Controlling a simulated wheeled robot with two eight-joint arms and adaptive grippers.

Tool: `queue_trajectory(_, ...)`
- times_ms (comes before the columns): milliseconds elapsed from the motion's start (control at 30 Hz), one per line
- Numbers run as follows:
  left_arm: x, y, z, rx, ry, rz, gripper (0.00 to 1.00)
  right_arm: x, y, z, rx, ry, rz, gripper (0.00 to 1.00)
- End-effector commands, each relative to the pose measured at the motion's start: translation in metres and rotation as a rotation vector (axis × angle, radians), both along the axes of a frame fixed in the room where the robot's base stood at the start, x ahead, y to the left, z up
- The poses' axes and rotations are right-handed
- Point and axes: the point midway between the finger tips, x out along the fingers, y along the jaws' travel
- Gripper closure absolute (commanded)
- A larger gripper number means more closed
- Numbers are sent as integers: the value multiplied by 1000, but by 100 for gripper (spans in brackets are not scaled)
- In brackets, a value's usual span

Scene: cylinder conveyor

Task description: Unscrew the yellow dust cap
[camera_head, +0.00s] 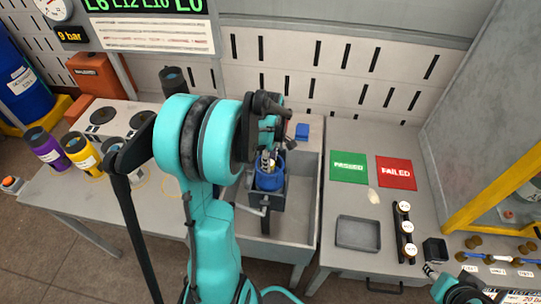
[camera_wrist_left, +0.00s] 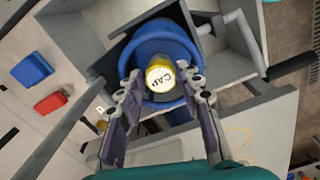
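The yellow dust cap (camera_wrist_left: 160,75), with a white face lettered "CAP", sits on top of a blue cylinder (camera_wrist_left: 135,57). In the head view the blue cylinder (camera_head: 269,183) stands in a dark holder (camera_head: 276,200) inside a grey sink-like basin (camera_head: 305,212). My left gripper (camera_head: 267,158) is above it. In the left wrist view the left gripper's (camera_wrist_left: 165,84) fingers are apart, one on each side of the cap, with gaps showing; I cannot tell their height against it. My right gripper (camera_head: 460,291) is at the bottom right edge, mostly cut off.
Purple (camera_head: 44,147) and yellow (camera_head: 82,155) cylinders stand on the left table. On the right table are a green "PASSED" mat (camera_head: 349,166), a red "FAILED" mat (camera_head: 396,173), an empty grey tray (camera_head: 358,234) and a black rack (camera_head: 404,236). The basin's walls surround the holder.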

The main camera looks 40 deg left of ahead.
Motion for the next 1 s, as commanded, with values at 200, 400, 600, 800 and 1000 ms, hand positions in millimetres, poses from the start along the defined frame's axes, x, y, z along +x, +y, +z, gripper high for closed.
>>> queue_trajectory(200,0,0,-5,0,0,-1,64,0,0,-1,0,0,0,60)
queue_trajectory(400,0,0,-4,0,0,-1,85,0,0,-1,0,0,0,60)
queue_trajectory(600,0,0,-4,0,0,-1,78,0,0,-1,0,0,0,60)
queue_trajectory(800,0,0,-4,0,0,8,100,0,0,-1,0,0,0,60)
queue_trajectory(1000,0,0,-4,0,0,257,100,0,0,-4,0,0,0,60)
